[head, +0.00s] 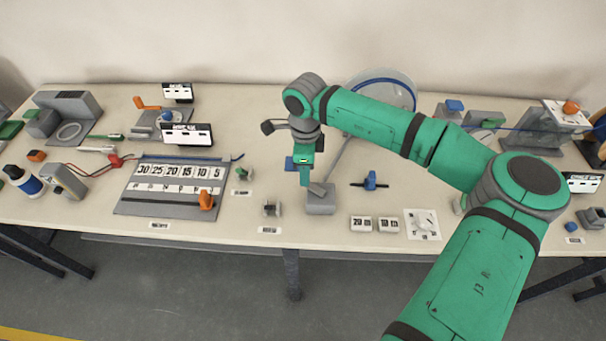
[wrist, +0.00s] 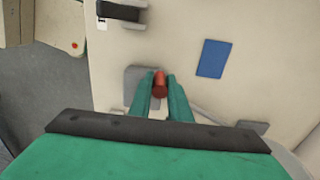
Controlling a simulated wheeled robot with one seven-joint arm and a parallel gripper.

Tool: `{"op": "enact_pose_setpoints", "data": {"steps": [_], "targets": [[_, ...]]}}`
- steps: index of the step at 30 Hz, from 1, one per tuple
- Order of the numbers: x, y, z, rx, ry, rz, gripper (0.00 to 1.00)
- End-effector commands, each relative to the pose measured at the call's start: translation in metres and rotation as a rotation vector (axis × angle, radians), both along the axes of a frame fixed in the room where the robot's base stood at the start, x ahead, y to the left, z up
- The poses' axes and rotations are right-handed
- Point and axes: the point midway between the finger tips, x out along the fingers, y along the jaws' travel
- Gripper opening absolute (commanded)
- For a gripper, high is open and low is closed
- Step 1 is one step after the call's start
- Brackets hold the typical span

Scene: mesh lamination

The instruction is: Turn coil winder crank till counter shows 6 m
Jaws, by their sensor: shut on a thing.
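My gripper (head: 305,178) points down over the middle of the table. In the wrist view its two green fingers (wrist: 160,92) are shut on a red cylindrical knob (wrist: 160,84), which looks like the crank handle. A grey block (wrist: 134,86) lies beside and below the knob. In the head view a grey block (head: 320,203) stands just right of the gripper, with a grey bar slanting up behind it. A large clear disc with a blue ring (head: 402,80), perhaps the coil reel, stands behind my arm. I cannot make out a counter reading.
A blue patch (wrist: 213,58) lies near the gripper. Number tiles (head: 361,224) and a blue-handled valve-like part (head: 371,181) are to the right. The table's front edge is close.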

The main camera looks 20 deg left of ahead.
Motion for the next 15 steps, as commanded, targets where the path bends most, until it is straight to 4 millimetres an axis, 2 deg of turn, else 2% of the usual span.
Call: {"op": "enact_pose_setpoints", "data": {"steps": [15], "targets": [[0.024, -0.015, 0.001, 0.0, -0.003, -0.493, 0.0]]}}
